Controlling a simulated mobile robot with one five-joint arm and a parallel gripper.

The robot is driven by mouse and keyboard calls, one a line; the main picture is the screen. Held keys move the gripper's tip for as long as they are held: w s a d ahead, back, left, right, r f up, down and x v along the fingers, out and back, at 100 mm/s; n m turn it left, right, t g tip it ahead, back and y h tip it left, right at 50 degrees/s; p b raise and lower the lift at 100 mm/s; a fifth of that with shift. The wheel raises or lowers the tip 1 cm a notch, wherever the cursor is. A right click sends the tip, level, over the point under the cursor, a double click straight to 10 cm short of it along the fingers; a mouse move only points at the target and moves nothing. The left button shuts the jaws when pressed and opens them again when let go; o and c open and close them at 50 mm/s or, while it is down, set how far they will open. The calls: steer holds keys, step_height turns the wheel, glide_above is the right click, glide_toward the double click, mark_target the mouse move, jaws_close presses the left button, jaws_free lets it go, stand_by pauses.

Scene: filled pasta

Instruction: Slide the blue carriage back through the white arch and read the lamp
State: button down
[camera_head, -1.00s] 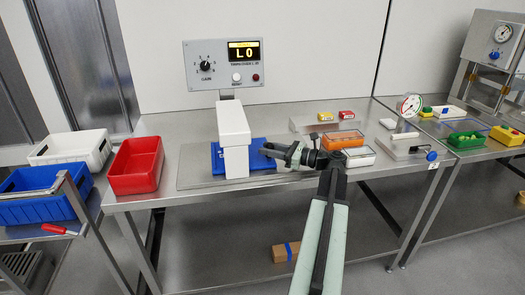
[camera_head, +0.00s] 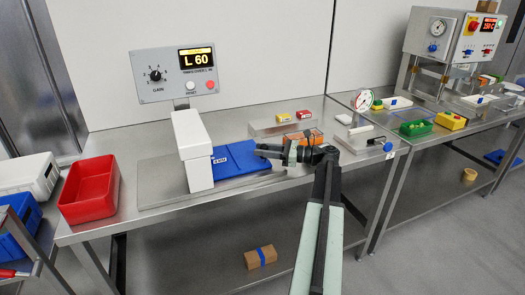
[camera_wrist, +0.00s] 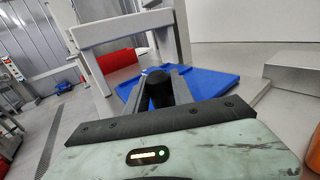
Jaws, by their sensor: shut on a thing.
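The flat blue carriage (camera_head: 232,163) lies on a grey plate, to the right of the white arch (camera_head: 196,168), its left end close to or just under it. My gripper (camera_head: 263,150) is at the carriage's right end. In the wrist view my gripper (camera_wrist: 160,88) is shut on a black upright knob (camera_wrist: 158,90); the blue carriage (camera_wrist: 215,80) spreads beyond it and the white arch (camera_wrist: 122,30) stands behind. The panel display (camera_head: 197,58) reads "L 60". A red round lamp or button (camera_head: 211,85) sits beneath it; I cannot tell whether it is lit.
A red bin (camera_head: 90,190) stands left of the plate. A grey raised block (camera_head: 268,127) with small boxes and an orange-topped box (camera_head: 305,138) stand near the arm on the right. The grey plate (camera_head: 160,190) is clear left of the arch.

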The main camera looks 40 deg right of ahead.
steer(key=shift+a, duration=0.1)
steer(key=c, duration=1.4)
jaws_free()
steer(key=shift+w+a, duration=0.1)
steer(key=v, duration=0.7)
steer(key=shift+s+d, duration=0.25)
steer(key=shift+s, duration=0.1)
